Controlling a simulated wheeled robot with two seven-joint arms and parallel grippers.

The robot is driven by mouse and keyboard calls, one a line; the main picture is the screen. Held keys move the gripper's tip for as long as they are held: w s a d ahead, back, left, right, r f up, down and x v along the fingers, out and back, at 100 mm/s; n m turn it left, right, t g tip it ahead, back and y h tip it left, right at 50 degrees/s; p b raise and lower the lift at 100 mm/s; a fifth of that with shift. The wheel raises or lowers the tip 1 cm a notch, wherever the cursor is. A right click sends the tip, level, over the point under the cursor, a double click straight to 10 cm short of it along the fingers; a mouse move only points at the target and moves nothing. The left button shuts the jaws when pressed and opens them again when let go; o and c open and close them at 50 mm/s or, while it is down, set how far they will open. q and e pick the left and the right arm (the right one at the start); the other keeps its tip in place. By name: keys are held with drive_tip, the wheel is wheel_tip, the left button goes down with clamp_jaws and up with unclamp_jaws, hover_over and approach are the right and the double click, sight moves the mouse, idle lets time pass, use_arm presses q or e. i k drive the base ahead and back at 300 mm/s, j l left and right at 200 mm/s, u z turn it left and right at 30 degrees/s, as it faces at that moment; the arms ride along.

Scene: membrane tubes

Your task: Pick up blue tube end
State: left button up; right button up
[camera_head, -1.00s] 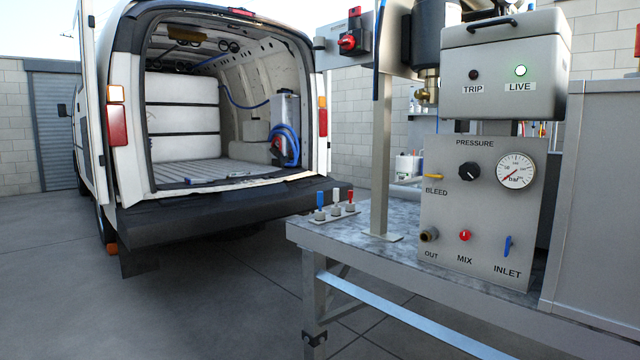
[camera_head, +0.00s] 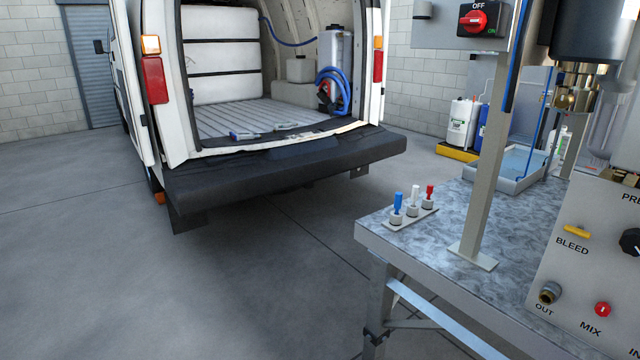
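The bench (camera_head: 450,250) with a mottled grey top stands at the right. Near its left corner a small pale rack (camera_head: 427,216) holds three upright coloured pieces in a row. The blue piece (camera_head: 397,203) is the nearest and leftmost, the white piece (camera_head: 415,195) is in the middle and the red piece (camera_head: 430,192) is at the far end. I cannot tell for sure that the blue piece is the blue tube end. A coil of blue hose (camera_head: 334,88) hangs inside the van at its right side. Neither of my grippers is in view.
A white van (camera_head: 290,152) stands open at the back, with its dark bumper toward me. A metal post (camera_head: 485,150) rises from the bench beside the rack. A control panel (camera_head: 585,270) stands at the right. The concrete floor (camera_head: 200,280) in front is clear.

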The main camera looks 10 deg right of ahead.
sight(398, 195)
drive_tip(key=i+j, duration=0.1)
drive_tip(key=i, duration=0.65)
drive_tip(key=i+j, duration=0.1)
drive_tip(key=i, duration=0.65)
drive_tip(key=i+z, duration=0.25)
drive_tip(key=z, duration=0.15)
drive_tip(key=i+j+z, duration=0.2)
drive_tip(key=z, duration=0.2)
drive_tip(key=i+j+z, duration=0.2)
drive_tip(key=z, duration=0.15)
drive_tip(key=i+j+z, duration=0.15)
drive_tip(key=j+z, duration=0.25)
drive_tip(key=l, duration=0.15)
